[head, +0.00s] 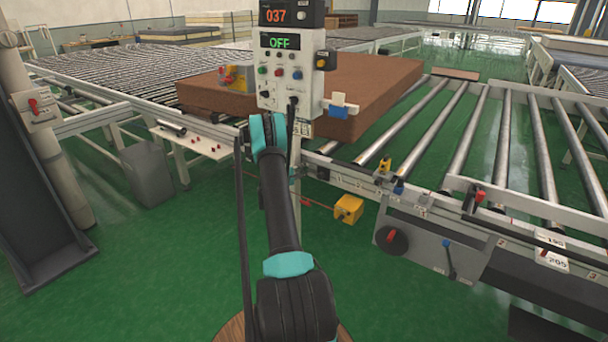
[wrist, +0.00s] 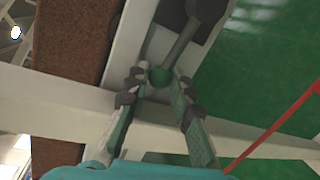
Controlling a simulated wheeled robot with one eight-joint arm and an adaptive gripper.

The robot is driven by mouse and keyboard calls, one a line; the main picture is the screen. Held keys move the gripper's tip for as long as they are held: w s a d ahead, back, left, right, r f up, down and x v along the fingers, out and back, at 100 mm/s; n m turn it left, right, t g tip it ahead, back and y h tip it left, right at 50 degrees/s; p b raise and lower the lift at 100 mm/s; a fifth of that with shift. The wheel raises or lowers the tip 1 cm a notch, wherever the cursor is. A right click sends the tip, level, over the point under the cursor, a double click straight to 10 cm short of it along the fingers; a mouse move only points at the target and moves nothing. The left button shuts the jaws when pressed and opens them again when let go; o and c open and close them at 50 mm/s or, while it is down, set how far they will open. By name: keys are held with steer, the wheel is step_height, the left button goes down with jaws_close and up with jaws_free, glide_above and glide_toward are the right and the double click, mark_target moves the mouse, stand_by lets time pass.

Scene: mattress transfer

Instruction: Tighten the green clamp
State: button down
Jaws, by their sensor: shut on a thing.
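In the wrist view, my gripper (wrist: 158,84) has its two fingers on either side of a small round green knob, the green clamp (wrist: 160,76). The fingers are shut on it. A grey rod runs from the knob up and right to a dark rounded fitting. The clamp lies against a pale metal rail. In the head view my own arm hides the fingertips and the clamp, beside the rail below the control post.
The control post (head: 290,70) reads 037 and OFF. A brown mattress (head: 375,80) lies on the rollers behind it. Green floor is open in front.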

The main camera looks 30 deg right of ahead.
steer(key=shift+r+m, duration=0.3)
stand_by(0.4)
steer(key=c, duration=1.3)
jaws_free()
steer(key=shift+s+r, duration=0.1)
steer(key=shift+a, duration=0.15)
steer(key=v, duration=1.1)
steer(key=shift+s+a, duration=0.2)
steer(key=shift+a, duration=0.1)
steer(key=shift+r, duration=0.25)
